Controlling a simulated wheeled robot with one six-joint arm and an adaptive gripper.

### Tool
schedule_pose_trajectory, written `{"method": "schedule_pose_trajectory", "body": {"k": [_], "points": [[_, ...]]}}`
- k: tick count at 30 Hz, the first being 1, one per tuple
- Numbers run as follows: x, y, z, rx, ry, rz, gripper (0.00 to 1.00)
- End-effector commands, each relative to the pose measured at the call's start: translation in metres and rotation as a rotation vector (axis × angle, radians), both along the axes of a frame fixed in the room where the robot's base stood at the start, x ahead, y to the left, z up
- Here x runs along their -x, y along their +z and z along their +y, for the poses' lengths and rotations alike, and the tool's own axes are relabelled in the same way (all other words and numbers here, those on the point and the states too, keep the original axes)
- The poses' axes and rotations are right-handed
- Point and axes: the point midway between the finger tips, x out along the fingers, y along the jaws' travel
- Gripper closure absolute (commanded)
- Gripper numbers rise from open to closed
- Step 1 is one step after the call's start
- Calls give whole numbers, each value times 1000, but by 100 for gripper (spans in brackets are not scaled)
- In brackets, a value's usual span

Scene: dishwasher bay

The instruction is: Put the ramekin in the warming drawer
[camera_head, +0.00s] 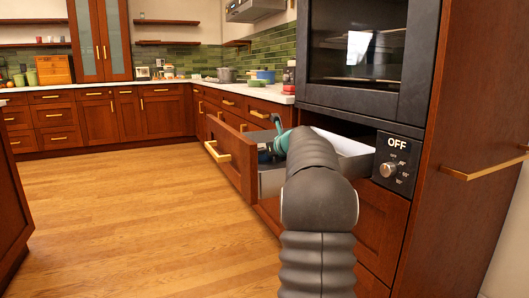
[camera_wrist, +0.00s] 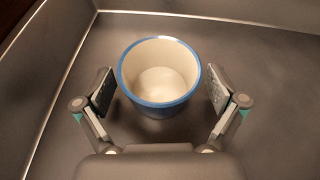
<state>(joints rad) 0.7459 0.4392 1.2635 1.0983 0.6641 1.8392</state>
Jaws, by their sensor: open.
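The ramekin (camera_wrist: 160,78) is cream inside with a blue rim. In the wrist view it stands upright and empty on the grey metal floor of the warming drawer. My gripper (camera_wrist: 160,92) is open, with one finger on each side of the ramekin and a small gap showing at both sides. In the head view the warming drawer (camera_head: 344,142) is pulled open below the oven, and my arm reaches down into it. My arm hides the ramekin and most of the drawer's inside there.
The control panel (camera_head: 393,163) beside the drawer reads OFF. A dark oven (camera_head: 358,50) sits above the drawer. The counter (camera_head: 262,93) behind holds a pot and other items. The wooden floor (camera_head: 130,215) to the left is clear.

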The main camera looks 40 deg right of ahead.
Motion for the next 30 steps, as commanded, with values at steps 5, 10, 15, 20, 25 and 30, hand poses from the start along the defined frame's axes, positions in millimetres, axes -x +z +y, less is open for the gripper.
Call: {"method": "schedule_pose_trajectory", "body": {"k": [5, 10, 15, 20, 25, 30], "points": [[0, 0, 0, 0, 0, 0, 4], [3, 6, 0, 0, 0, -1, 4], [26, 16, 2, 0, -3, -2, 4], [57, 29, 6, 0, -3, -2, 4], [85, 40, 9, 1, -2, -1, 4], [103, 47, 11, 0, -1, 0, 4]]}}
